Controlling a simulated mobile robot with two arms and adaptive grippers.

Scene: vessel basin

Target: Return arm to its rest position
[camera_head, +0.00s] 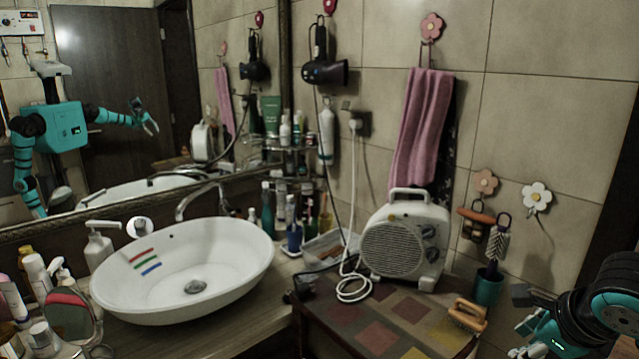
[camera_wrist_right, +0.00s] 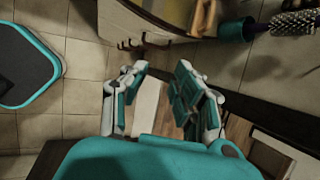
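My right arm comes in at the lower right corner of the head view, with its gripper (camera_head: 527,340) low beside the cabinet. In the right wrist view the two fingers of the right gripper (camera_wrist_right: 160,95) stand apart, with nothing between them but the floor and wall area beyond. My left gripper is not directly in view. The mirror (camera_head: 110,90) shows my reflection, with one arm stretched out to the right and the other hanging at the left edge.
A patchwork-topped cabinet (camera_head: 340,318) holds a white heater (camera_head: 405,238), a wooden-handled brush (camera_head: 468,312) and a teal cup (camera_head: 488,290) with a bristle brush, close to my right gripper. A white basin (camera_head: 185,265) stands left. The wrist view shows open floor (camera_wrist_right: 60,125).

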